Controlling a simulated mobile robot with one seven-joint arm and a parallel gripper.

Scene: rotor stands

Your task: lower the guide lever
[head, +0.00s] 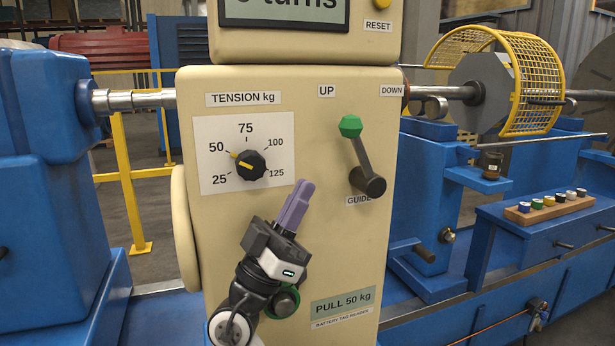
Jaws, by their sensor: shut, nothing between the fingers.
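The guide lever (362,155) is a dark grey arm with a green faceted knob on its end, on the right of the cream panel. It pivots on a dark hub above the GUIDE label and tilts up and to the left, its knob just below and right of the UP label. The DOWN label (391,91) is at the panel's upper right edge. My gripper (303,188), with purple fingers, is shut and empty. It is in front of the panel, lower left of the lever and apart from it in the picture.
A tension dial (250,165) sits on the panel left of the lever, its pointer near 50. A PULL 50 kg plate (343,305) is at the bottom right. A display (285,12) and yellow RESET button (380,4) are above. The panel face between gripper and lever looks clear.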

